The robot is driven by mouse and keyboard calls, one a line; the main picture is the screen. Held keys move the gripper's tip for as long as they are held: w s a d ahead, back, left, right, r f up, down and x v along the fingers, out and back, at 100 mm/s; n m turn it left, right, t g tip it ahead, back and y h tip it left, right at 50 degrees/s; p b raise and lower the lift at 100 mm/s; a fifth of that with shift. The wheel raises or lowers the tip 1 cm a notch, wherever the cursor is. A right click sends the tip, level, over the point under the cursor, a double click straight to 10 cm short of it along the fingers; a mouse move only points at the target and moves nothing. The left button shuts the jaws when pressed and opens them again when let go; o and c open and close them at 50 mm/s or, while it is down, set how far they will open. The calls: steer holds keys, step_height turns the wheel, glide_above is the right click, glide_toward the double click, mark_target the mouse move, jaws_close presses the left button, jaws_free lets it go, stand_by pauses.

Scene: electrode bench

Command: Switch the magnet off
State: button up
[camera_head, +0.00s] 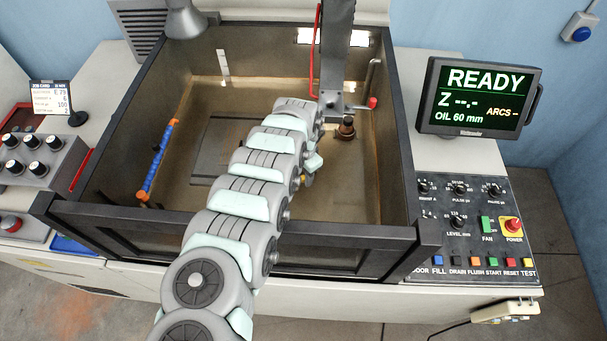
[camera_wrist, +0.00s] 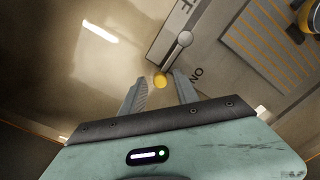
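In the wrist view a silver lever (camera_wrist: 176,47) is mounted on a grey plate (camera_wrist: 212,40). It runs from a round pivot to a yellow knob (camera_wrist: 161,82) at its end. The letters ON show beside the knob end, and a partly cut-off label ending in F shows at the other end of the plate, so the lever leans to the ON side. My gripper (camera_wrist: 160,84) is open, with one finger on each side of the knob. I cannot tell whether either finger touches it.
The dark-walled tank (camera_head: 408,160) surrounds my arm. A dark flat plate (camera_head: 215,150) lies on its floor. A vertical column with an electrode holder (camera_head: 347,127) stands right of my arm. A blue-and-orange hose (camera_head: 160,157) runs along the left wall. The monitor (camera_head: 480,96) reads READY.

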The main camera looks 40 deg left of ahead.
jaws_close()
stand_by(1.2)
